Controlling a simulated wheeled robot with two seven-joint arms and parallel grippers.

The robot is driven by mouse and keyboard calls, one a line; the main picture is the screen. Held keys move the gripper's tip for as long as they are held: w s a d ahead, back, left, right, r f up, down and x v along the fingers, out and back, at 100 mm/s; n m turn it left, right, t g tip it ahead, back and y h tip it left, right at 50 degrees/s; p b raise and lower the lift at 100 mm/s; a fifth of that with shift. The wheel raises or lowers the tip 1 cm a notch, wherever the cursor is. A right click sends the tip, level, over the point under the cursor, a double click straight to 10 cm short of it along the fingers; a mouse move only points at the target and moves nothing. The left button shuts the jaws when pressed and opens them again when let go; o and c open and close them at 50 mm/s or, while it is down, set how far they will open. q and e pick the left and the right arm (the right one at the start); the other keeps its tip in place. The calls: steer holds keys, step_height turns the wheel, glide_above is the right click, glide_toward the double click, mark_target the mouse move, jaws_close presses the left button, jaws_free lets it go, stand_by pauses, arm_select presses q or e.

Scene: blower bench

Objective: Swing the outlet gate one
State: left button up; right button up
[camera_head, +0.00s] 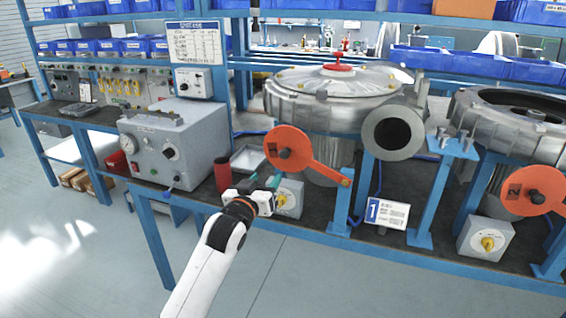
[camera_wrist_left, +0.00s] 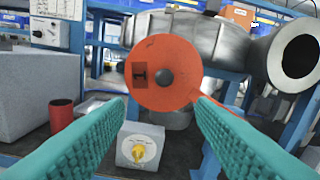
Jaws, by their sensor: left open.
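Outlet gate one is an orange disc (camera_head: 282,146) with a dark centre knob and an orange arm running down right to a blue post (camera_head: 341,208). The disc stands beside the round grey outlet (camera_head: 393,133) of the first blower, not over its mouth. In the left wrist view the disc (camera_wrist_left: 150,88), with a dark label marked 1, is straight ahead and a little above the fingertips. My left gripper (camera_head: 263,181) is open and empty, in front of and just below the disc, with green fingers apart. My right gripper is out of view.
A grey box with a yellow knob (camera_head: 289,197) sits below the gate, and a red cylinder (camera_head: 222,175) stands left of it. A sign marked 1 (camera_head: 387,213) is at the bench front. A second orange gate (camera_head: 533,190) is far right.

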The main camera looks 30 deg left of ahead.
mark_target(283, 156)
arm_select(q)
steer(key=x, duration=0.8)
steer(key=r+p+x, duration=0.1)
steer(key=x, duration=0.3)
steer(key=shift+d, duration=0.35)
jaws_close()
